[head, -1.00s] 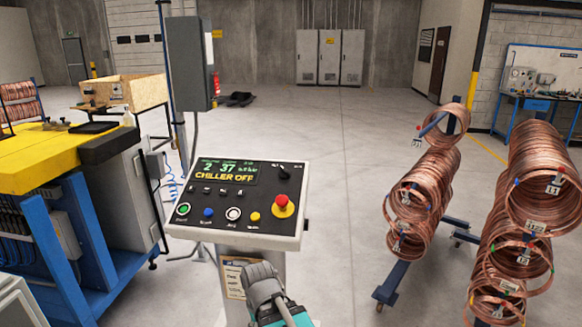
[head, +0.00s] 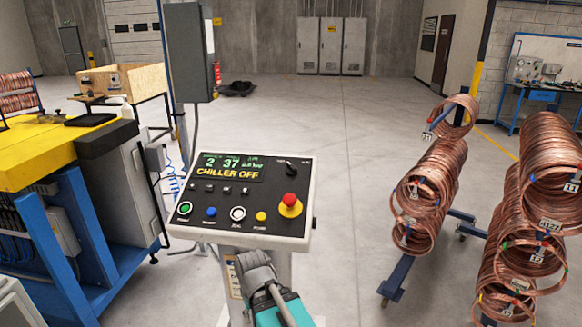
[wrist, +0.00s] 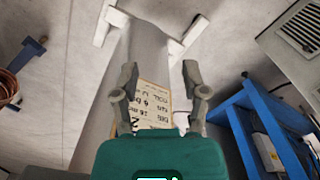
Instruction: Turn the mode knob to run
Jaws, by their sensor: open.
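The mode knob (head: 291,163) is a small black knob at the top right of the control panel (head: 150,232). Its setting is too small to read. The panel screen (head: 228,167) reads CHILLER OFF. My gripper is below the panel's front edge in the head view, in front of the pedestal, well apart from the knob; its fingertips are hidden there.
A red emergency button (head: 290,202) on a yellow base sits below the knob. Several coloured buttons line the panel's front. A yellow-topped blue bench (head: 40,155) stands left. Copper coils (head: 425,195) on stands are at right. Open floor lies behind.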

